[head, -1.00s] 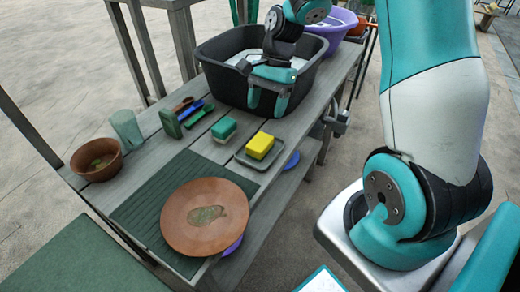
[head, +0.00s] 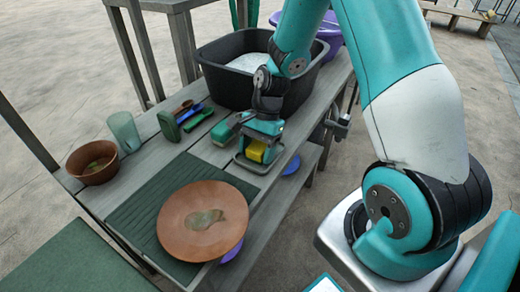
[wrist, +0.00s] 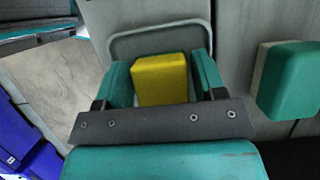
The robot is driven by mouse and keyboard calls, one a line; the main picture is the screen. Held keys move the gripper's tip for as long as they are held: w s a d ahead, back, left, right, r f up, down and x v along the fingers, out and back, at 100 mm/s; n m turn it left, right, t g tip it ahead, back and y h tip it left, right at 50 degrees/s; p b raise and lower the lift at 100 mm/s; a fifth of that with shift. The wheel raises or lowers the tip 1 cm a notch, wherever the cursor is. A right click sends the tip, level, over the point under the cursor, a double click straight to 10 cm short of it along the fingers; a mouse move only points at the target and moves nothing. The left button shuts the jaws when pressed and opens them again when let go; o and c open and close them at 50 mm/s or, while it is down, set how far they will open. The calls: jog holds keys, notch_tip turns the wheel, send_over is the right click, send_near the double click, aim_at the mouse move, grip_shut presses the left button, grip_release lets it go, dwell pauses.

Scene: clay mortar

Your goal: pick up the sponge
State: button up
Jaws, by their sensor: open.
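The yellow sponge (head: 256,151) lies on a small grey tray (head: 247,166) on the table. It also shows in the wrist view (wrist: 160,78). My gripper (head: 260,146) is over the tray with its teal fingers pointing down. In the wrist view my gripper (wrist: 162,80) is open, with one finger on each side of the sponge. A narrow gap shows at the left finger; I cannot tell whether the right finger touches it. The sponge's lower part is hidden in the head view.
A green and white block (head: 223,132) stands just left of the tray. A black tub (head: 215,85) is behind my gripper. A brown plate (head: 180,222) on a green mat (head: 125,217) is in front. A brown bowl (head: 93,162) and a green cup (head: 124,132) stand at left.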

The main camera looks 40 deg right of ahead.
aim_at(256, 148)
jog(key=c, duration=0.7)
jog(key=shift+r, duration=0.15)
notch_tip(256, 148, up, 20)
jog(key=p, duration=0.4)
jog(key=shift+o, duration=0.7)
jog(key=shift+c, duration=0.3)
